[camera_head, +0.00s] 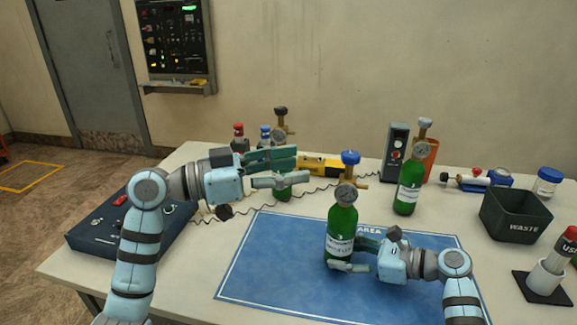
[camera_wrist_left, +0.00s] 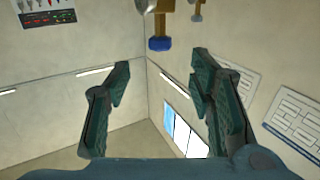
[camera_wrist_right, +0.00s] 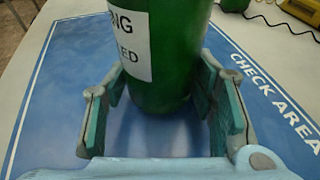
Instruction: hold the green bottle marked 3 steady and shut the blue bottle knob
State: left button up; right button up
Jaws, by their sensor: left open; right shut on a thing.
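A green bottle (camera_head: 341,231) with a white label stands upright on the blue mat (camera_head: 270,270). Its number cannot be read. It has a gauge and a brass valve topped by a blue knob (camera_head: 350,157). My right gripper (camera_head: 349,254) is shut on the lower part of this bottle; the right wrist view shows the bottle (camera_wrist_right: 170,60) between its fingers. My left gripper (camera_head: 288,169) is open and empty, left of the blue knob with a gap between. In the left wrist view the blue knob (camera_wrist_left: 160,44) shows beyond the spread fingers.
A waste bin (camera_head: 515,216) and a cup stand at right. A dark blue console (camera_head: 95,230) sits at left. The mat's left part is bare.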

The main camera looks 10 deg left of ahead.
aim_at(351, 153)
pick_arm(q)
jog(key=x, duration=1.2)
jog(key=shift+r, duration=0.1)
pick_arm(e)
jog(key=shift+d, duration=0.1)
pick_arm(q)
grip_shut()
jog(key=m+g+h, duration=0.1)
jog(key=g, duration=0.1)
jog(key=m+g, duration=0.2)
jog(key=g, duration=0.1)
jog(key=shift+h, duration=0.4)
grip_release()
